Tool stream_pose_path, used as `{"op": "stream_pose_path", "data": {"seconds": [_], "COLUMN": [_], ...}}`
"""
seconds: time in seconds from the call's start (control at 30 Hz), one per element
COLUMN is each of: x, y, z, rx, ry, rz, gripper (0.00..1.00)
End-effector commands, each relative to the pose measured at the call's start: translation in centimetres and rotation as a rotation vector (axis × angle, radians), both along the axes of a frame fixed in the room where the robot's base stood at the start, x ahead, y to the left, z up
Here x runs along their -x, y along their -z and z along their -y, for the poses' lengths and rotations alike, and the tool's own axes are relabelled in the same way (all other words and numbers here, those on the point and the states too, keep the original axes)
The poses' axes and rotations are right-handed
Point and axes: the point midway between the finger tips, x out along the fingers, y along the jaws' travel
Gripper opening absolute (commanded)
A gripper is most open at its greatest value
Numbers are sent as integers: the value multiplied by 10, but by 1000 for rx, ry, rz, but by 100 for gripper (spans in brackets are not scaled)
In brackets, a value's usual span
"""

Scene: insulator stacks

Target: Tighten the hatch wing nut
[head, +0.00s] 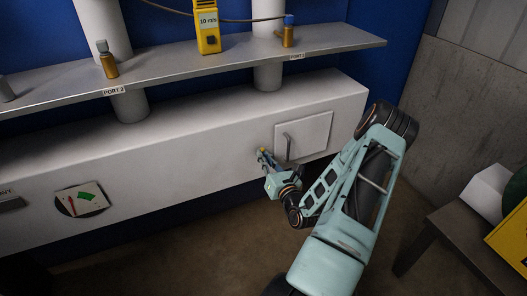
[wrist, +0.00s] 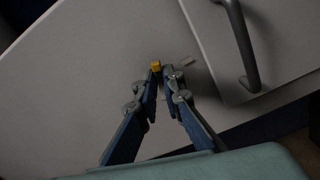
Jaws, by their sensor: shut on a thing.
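The hatch (head: 309,132) is a square pale panel on the front of the white cabinet, with a curved handle (head: 288,147) on its left side. The small yellow wing nut (wrist: 155,66) is just left of the hatch edge; in the head view it is a tiny yellow spot (head: 262,150). My gripper (wrist: 160,76) reaches the cabinet face there, its two blue-grey fingers closed together on the wing nut. The fingertips hide most of the nut.
The hatch handle (wrist: 241,45) stands out close to the right of my gripper. Above is a metal shelf (head: 190,72) with brass fittings and a yellow meter (head: 207,32). A dark table (head: 455,245) with boxes stands at right.

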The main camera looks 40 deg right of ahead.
Motion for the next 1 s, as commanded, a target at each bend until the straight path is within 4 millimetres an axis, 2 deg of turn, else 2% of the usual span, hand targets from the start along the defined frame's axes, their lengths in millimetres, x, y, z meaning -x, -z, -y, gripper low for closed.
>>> {"op": "stream_pose_path", "data": {"seconds": [1.0], "x": [2], "y": [3], "z": [3], "rx": [-938], "ry": [2], "rz": [223], "gripper": [0]}}
